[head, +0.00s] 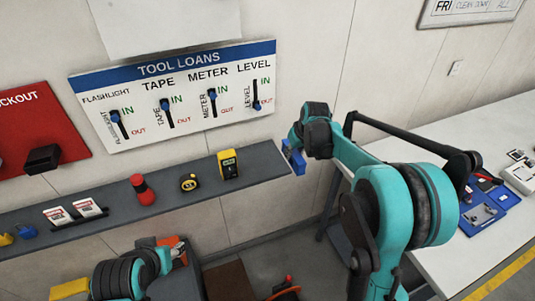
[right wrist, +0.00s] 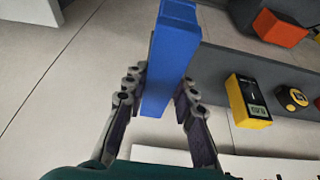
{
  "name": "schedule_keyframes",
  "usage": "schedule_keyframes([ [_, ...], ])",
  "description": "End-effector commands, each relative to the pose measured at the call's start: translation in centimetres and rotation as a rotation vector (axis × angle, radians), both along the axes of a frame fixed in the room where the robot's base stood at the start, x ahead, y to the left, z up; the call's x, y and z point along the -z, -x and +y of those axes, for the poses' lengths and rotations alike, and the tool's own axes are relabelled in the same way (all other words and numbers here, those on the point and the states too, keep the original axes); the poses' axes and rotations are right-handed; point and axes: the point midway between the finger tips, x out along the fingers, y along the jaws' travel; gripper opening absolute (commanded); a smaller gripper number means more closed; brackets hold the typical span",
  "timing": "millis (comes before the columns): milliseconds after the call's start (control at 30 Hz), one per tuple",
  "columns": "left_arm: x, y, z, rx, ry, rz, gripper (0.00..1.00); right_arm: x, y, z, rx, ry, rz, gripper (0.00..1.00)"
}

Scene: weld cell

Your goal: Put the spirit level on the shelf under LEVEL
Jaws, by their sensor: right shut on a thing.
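The blue spirit level (right wrist: 170,62) is in my right gripper (right wrist: 155,100), between its two fingers in the right wrist view. In the head view my right gripper (head: 290,146) is small and partly hidden by its own wrist, with the blue level (head: 296,161) showing below it. The level is at the right end of the grey shelf (head: 255,164), just beyond its edge; whether it touches is unclear. The LEVEL label is on the tool loans board (head: 195,135) above that end.
A yellow meter (head: 229,164), a tape measure (head: 189,182) and a red flashlight (head: 142,189) stand on the shelf. The shelf is bare right of the meter. The LEVEL slider (head: 256,106) sits at OUT. A white table (head: 450,240) is at right.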

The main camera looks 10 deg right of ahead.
Motion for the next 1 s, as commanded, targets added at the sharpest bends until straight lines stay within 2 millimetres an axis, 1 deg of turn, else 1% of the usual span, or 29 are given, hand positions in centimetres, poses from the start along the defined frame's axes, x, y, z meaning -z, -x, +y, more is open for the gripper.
schedule_keyframes([
  [33,-0.9,0.0,0.0,0.000,0.000,0.000,0.47,-1.1,-0.7,-0.4,-0.006,0.000,0.000,0.00],
  [100,-1.1,0.0,0.0,0.000,0.000,0.000,0.47,-1.4,-1.4,-0.5,-0.014,0.000,-0.001,0.00],
  [167,-1.0,0.0,0.0,0.000,0.000,0.000,0.47,-1.2,-2.0,-0.2,-0.018,0.000,-0.001,0.00],
  [267,-0.7,0.0,0.0,0.000,0.000,0.000,0.47,0.0,-3.3,1.1,-0.023,0.001,-0.002,0.00],
  [500,-0.1,0.0,0.0,0.000,0.000,0.000,0.47,3.5,-7.3,5.1,-0.021,0.001,-0.002,0.00],
  [600,0.0,0.0,0.0,0.000,0.000,0.000,0.47,4.6,-8.6,6.4,-0.020,0.000,-0.002,0.00],
  [700,0.1,0.0,0.0,0.000,0.000,0.000,0.47,5.3,-9.4,7.2,-0.019,0.000,-0.002,0.00],
  [867,0.2,0.0,0.0,0.000,0.000,0.000,0.47,5.9,-9.8,7.6,-0.018,0.001,-0.002,0.00],
  [1000,0.5,0.0,0.0,0.000,0.000,0.000,0.47,7.8,-9.8,7.6,-0.018,0.001,-0.002,0.00],
])
